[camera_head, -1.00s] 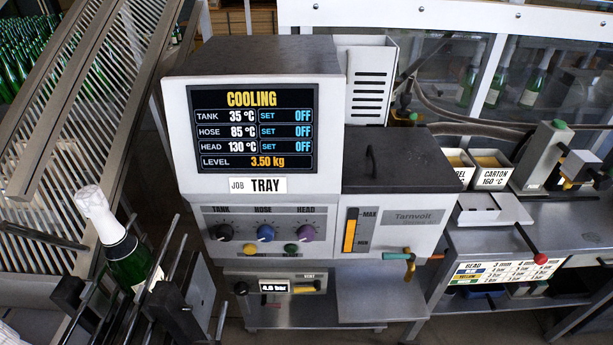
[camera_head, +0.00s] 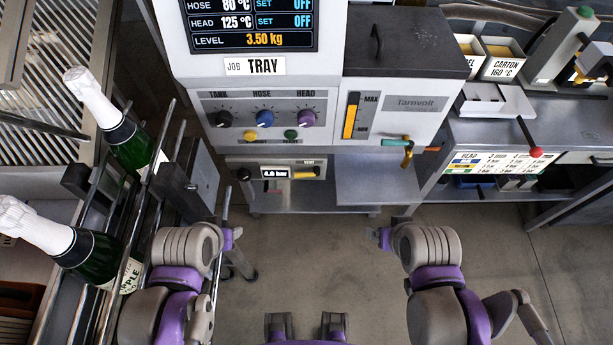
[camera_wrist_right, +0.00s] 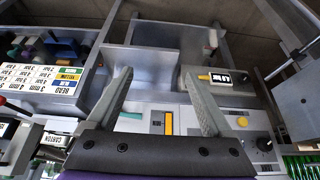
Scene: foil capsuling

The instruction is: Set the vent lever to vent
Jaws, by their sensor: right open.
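The yellow vent lever (camera_head: 305,174) lies roughly horizontal under the small "VENT" label on the machine's lower panel (camera_head: 235,170), right of a small pressure display (camera_head: 275,173). In the right wrist view the picture is upside down, and the lever (camera_wrist_right: 204,77) shows left of the display (camera_wrist_right: 222,77), near the right fingertip. My right gripper (camera_head: 380,236) is below and right of the panel, apart from the lever; its open, empty fingers show in the wrist view (camera_wrist_right: 156,75). My left gripper (camera_head: 233,237) is below and left of the panel; its jaws are not clear.
A black knob (camera_head: 243,174) sits left of the display. A teal and orange valve handle (camera_head: 407,150) sticks out at the machine's right. A rack with two white-capped bottles (camera_head: 130,145) stands at the left. The floor (camera_head: 310,250) between my arms is clear.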

